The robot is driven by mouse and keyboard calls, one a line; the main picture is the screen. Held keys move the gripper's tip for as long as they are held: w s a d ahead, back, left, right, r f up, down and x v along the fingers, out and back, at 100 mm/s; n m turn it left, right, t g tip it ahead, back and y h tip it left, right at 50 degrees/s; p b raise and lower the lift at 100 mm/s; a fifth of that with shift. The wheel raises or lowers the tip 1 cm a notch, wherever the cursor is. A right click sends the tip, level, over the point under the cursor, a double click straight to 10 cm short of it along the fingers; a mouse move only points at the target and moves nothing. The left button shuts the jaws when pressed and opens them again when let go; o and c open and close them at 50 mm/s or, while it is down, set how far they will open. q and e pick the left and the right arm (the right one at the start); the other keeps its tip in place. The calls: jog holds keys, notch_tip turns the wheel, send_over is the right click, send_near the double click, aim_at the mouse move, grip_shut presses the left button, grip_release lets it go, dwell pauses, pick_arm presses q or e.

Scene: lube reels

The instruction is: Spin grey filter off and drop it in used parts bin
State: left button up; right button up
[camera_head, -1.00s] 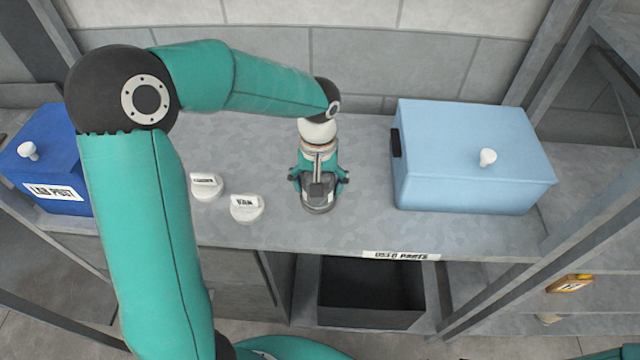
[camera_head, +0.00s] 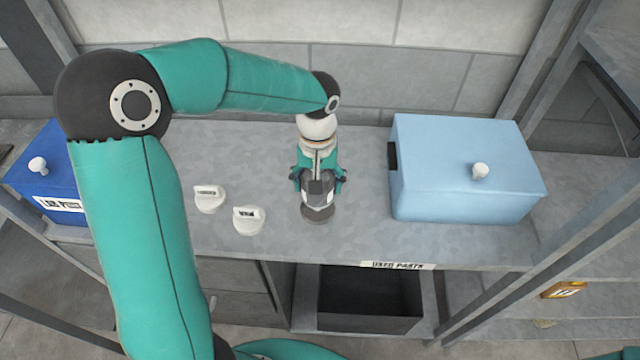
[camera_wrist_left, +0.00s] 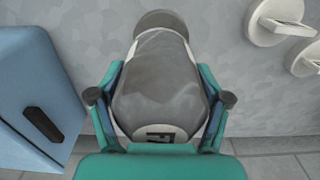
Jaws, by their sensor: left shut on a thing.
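The grey filter (camera_head: 319,189) is on the counter's middle, over a round grey base (camera_head: 318,214). I cannot tell whether the two still touch. In the left wrist view the filter (camera_wrist_left: 160,80) is a wide grey body with a white label band, and the round base (camera_wrist_left: 160,19) shows beyond it. My left gripper (camera_head: 318,181) comes down from above and is shut on the filter, one finger on each side. The used parts bin (camera_head: 370,323) is a dark, open box below the counter, under a "USED PARTS" label (camera_head: 397,265). My right gripper is out of view.
A light blue lidded box (camera_head: 455,165) stands on the counter to the right. A dark blue box (camera_head: 45,180) stands at the left. Two white labelled knobs (camera_head: 209,199) (camera_head: 249,219) are left of the filter. Metal posts frame the right side. The counter's front edge lies above the bin.

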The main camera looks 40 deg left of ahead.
pick_arm(q)
jog(key=shift+r, duration=0.75)
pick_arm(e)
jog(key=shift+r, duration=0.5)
pick_arm(q)
jog(key=shift+r+p, duration=0.1)
jog(key=shift+p, duration=0.25)
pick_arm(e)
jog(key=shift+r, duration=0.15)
